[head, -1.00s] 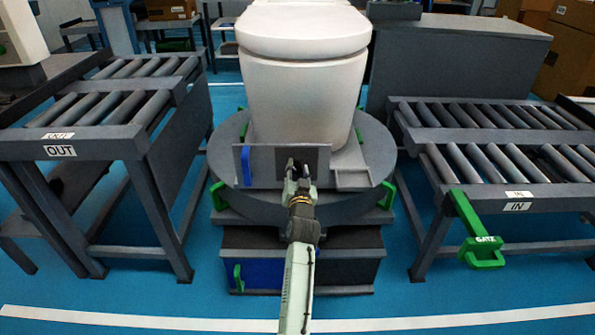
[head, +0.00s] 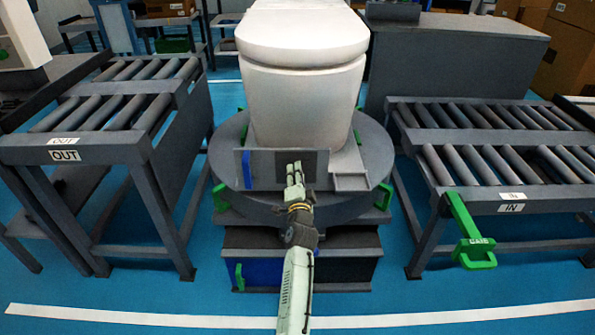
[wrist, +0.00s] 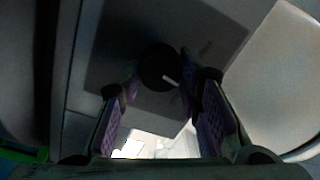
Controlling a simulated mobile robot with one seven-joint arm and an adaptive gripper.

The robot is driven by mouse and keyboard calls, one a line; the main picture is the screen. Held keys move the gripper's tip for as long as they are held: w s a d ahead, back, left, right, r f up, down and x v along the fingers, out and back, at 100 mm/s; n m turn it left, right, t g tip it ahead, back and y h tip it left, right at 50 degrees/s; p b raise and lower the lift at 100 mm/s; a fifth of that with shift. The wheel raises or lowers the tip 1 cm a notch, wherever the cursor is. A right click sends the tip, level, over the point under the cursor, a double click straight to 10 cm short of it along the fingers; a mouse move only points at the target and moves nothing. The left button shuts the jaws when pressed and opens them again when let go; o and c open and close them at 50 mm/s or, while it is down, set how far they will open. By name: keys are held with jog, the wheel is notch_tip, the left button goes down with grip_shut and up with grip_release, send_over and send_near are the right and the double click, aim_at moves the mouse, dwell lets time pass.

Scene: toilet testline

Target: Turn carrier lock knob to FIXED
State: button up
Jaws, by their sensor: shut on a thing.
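The carrier lock knob (wrist: 156,66) is a dark round knob with a short white mark, seen in the wrist view against a dark panel. The mark lies at its lower right. My gripper (wrist: 158,80) has its fingertips on both sides of the knob, shut on it. In the head view my gripper (head: 294,168) reaches the dark square panel (head: 318,170) on the front plate of the carrier (head: 275,165), below the white toilet (head: 303,100). There the gripper hides the knob. I cannot read any FIXED label.
The carrier stands on a round grey turntable (head: 225,165) with green handles. The OUT roller conveyor (head: 66,155) is at left, the IN conveyor (head: 511,208) with a green GATE handle (head: 474,252) at right.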

jog(key=m+p, duration=0.3)
jog(key=m, duration=0.3)
jog(key=shift+f+h, duration=0.1)
jog(key=shift+h, duration=0.2)
jog(key=shift+m, duration=0.3)
jog(key=o, duration=1.1)
jog(key=shift+o, duration=0.2)
jog(key=shift+s, duration=0.15)
jog(key=s, duration=1.1)
jog(key=shift+s+f, duration=0.3)
jog(key=shift+s, duration=0.1)
